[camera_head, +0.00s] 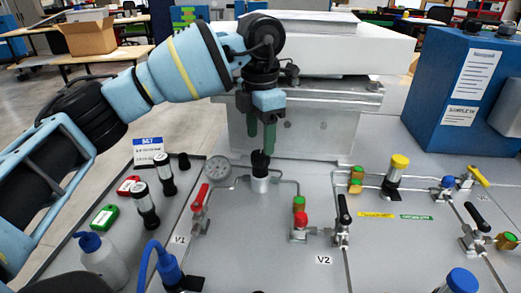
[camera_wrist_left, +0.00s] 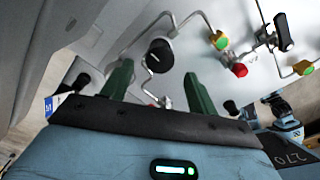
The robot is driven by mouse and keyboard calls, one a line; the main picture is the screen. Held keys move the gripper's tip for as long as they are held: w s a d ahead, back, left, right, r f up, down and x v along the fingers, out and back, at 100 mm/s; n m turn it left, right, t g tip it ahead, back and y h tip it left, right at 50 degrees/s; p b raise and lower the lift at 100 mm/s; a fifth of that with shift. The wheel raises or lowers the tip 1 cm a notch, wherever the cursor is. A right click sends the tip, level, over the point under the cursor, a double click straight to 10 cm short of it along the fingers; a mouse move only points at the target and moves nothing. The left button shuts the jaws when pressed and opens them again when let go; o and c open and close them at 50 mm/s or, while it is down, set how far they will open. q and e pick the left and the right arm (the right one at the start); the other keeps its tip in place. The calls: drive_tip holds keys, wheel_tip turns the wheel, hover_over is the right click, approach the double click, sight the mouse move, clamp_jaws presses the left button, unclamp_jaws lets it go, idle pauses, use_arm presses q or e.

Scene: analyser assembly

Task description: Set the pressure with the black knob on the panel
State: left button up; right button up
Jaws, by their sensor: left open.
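The black knob (camera_head: 260,161) stands upright on a white-and-metal regulator body on the grey panel (camera_head: 262,235). It also shows in the left wrist view as a round black cap (camera_wrist_left: 160,55). My left gripper (camera_head: 259,144) points down with its green fingers apart, close to the knob; in the head view one fingertip overlaps the knob's top. In the left wrist view the gripper (camera_wrist_left: 158,72) is open and empty, with the knob just beyond and between the fingertips. I cannot tell whether a finger touches it. A round pressure gauge (camera_head: 218,168) sits left of the knob. My right gripper is not seen.
A red-handled valve (camera_head: 200,197) stands left of the knob, and red and green fittings (camera_head: 300,218) stand to its right. A black-handled valve (camera_head: 344,211) is farther right. A blue analyser box (camera_head: 465,85) and a metal block (camera_head: 315,125) stand behind.

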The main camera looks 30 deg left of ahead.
sight(260, 154)
use_arm(q)
drive_tip(key=shift+f, duration=2.1)
drive_tip(key=c, duration=1)
